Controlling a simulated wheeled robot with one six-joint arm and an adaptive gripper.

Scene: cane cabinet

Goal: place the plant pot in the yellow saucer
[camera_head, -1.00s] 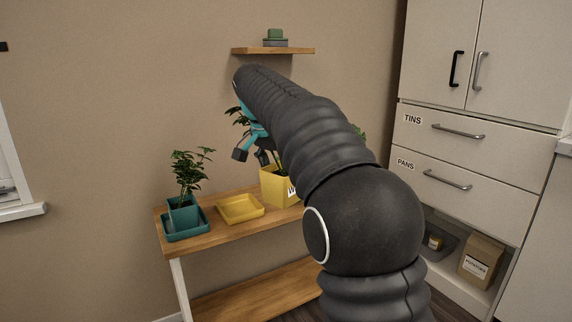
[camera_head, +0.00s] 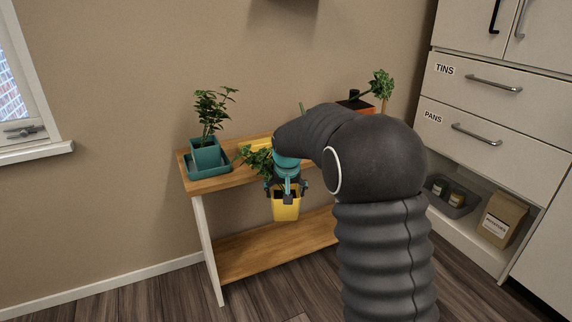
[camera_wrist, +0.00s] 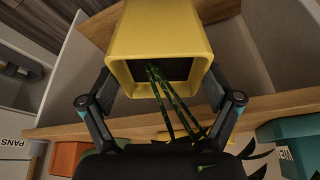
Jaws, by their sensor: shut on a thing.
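The yellow plant pot (camera_head: 286,207) is held by my gripper (camera_head: 287,187), which is shut on its rim with a finger on each side. The pot hangs roughly upright in front of the table's front edge, clear of the top. In the wrist view the pot (camera_wrist: 160,38) fills the upper middle between my fingers (camera_wrist: 160,88), with green stems rising from it. The yellow saucer (camera_head: 252,145) lies on the tabletop behind my gripper, partly hidden by the leaves and my arm.
A teal pot (camera_head: 207,158) with a plant stands in a teal saucer (camera_head: 226,174) at the table's left. An orange pot (camera_head: 356,106) is at the right end. The lower shelf (camera_head: 260,252) is bare where seen. A cabinet (camera_head: 470,110) stands at right.

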